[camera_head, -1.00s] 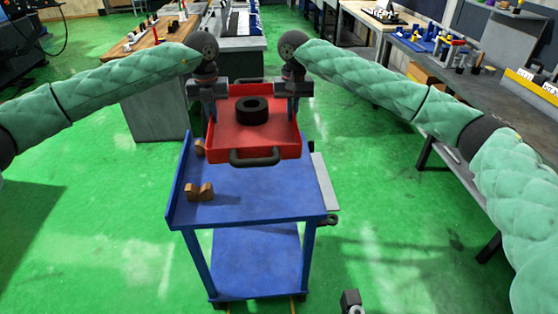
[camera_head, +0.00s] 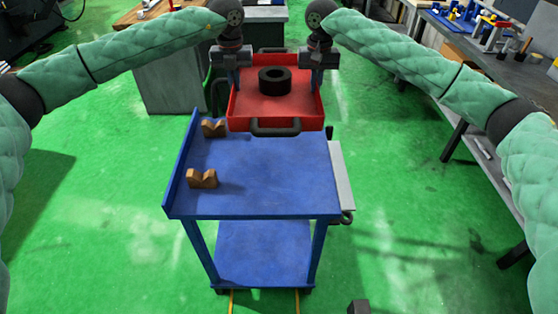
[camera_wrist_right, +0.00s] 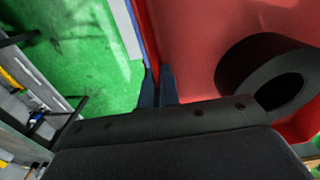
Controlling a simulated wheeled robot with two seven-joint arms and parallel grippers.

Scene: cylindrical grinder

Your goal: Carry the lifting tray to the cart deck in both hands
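The red lifting tray (camera_head: 305,108) hangs level at the far end of the blue cart deck (camera_head: 265,180), with its near handle (camera_head: 275,127) over the deck's far edge. A dark ring-shaped part (camera_head: 275,80) lies in it. My left gripper (camera_head: 233,82) is shut on the tray's left wall. My right gripper (camera_head: 317,82) is shut on the right wall. In the right wrist view, the fingers (camera_wrist_right: 158,85) straddle the red wall, and the dark ring (camera_wrist_right: 265,75) shows inside the tray. How high the tray is above the deck is hard to tell.
Two brown V-shaped blocks (camera_head: 202,178) stand along the deck's left side, by its raised blue edge (camera_head: 181,165). The rest of the deck is bare. A workbench (camera_head: 490,75) runs along the right. Green floor (camera_head: 95,190) is open on the left.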

